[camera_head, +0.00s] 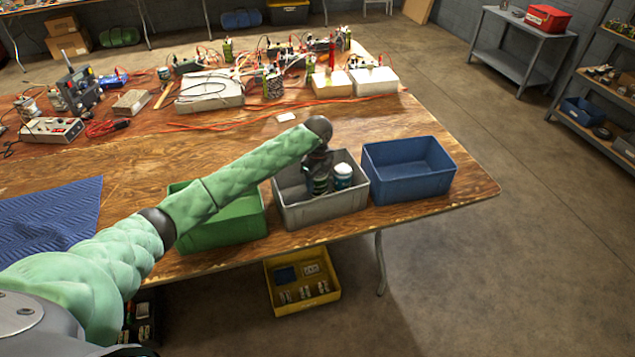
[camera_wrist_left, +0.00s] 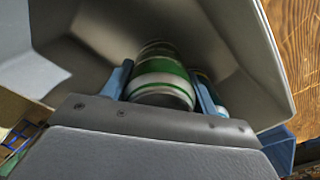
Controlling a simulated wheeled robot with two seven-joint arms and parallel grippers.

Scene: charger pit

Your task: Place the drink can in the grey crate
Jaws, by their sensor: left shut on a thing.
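The grey crate (camera_head: 327,209) stands near the table's front edge, between a green bin and a blue bin. My left gripper (camera_head: 318,182) reaches down into it from above. In the left wrist view its blue fingers (camera_wrist_left: 161,76) are shut on the sides of the drink can (camera_wrist_left: 163,68), which is green with white bands. The can is inside the crate's walls; I cannot tell if it touches the floor. In the head view my gripper and wrist mostly cover the can. My right gripper is in neither view.
A white-lidded jar (camera_head: 343,171) is in the grey crate, just right of my gripper. The green bin (camera_head: 222,226) is at left and the empty blue bin (camera_head: 408,182) at right. Cables and devices crowd the table's back. A yellow crate (camera_head: 305,304) sits below the table edge.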

